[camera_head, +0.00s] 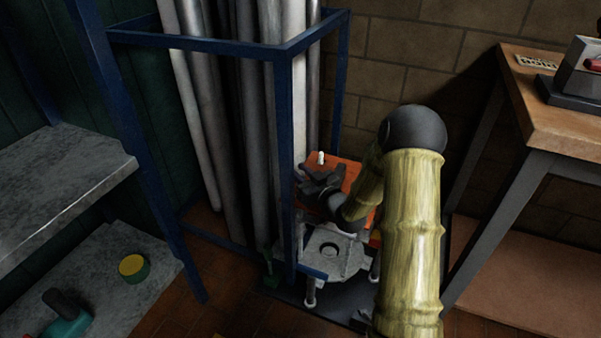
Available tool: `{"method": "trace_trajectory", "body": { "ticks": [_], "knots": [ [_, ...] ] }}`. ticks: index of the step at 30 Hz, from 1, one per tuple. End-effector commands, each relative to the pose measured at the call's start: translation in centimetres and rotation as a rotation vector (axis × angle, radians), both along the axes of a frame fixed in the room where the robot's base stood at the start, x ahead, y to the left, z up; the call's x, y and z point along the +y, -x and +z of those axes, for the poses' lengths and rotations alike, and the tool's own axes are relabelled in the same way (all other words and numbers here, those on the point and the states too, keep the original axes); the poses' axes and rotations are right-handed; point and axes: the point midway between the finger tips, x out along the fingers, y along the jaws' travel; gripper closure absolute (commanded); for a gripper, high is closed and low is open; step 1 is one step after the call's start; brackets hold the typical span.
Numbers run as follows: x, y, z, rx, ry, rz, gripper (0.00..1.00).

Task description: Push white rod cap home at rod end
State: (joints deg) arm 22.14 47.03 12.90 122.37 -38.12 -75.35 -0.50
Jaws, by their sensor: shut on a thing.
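My gripper (312,180), dark grey, reaches in from the right over an orange plate (351,171). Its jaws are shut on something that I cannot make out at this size. A small white upright piece (321,158) shows just beyond the fingers, at the orange plate; it looks like a rod cap, but I cannot tell whether it touches the gripper or how far on it sits. Below is a pale grey flange plate (335,254) with a round hole and short posts with whitish ends, one at its front left (310,291). My arm and wrist hide the plates' right side.
A blue frame (200,43) holding several tall grey pipes (245,130) stands close on the left. A wooden table (560,120) stands right. A grey shelf (60,190) is far left, with a yellow-topped round thing (132,267) below. A brick wall is behind.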

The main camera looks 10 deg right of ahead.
Motion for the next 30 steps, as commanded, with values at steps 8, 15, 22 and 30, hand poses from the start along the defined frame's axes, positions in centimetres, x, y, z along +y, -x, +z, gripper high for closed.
{"method": "trace_trajectory", "body": {
  "ticks": [8, 15, 22, 30],
  "knots": [
    [0.0, 0.0, -0.6, 0.0, 0.0, 0.0, 0.99],
    [0.0, 0.0, -1.1, 0.0, 0.0, 0.0, 0.99],
    [0.0, 0.0, -1.6, 0.0, 0.0, 0.0, 0.99],
    [0.0, 0.0, -2.1, 0.0, 0.0, 0.0, 0.99]
  ]
}}
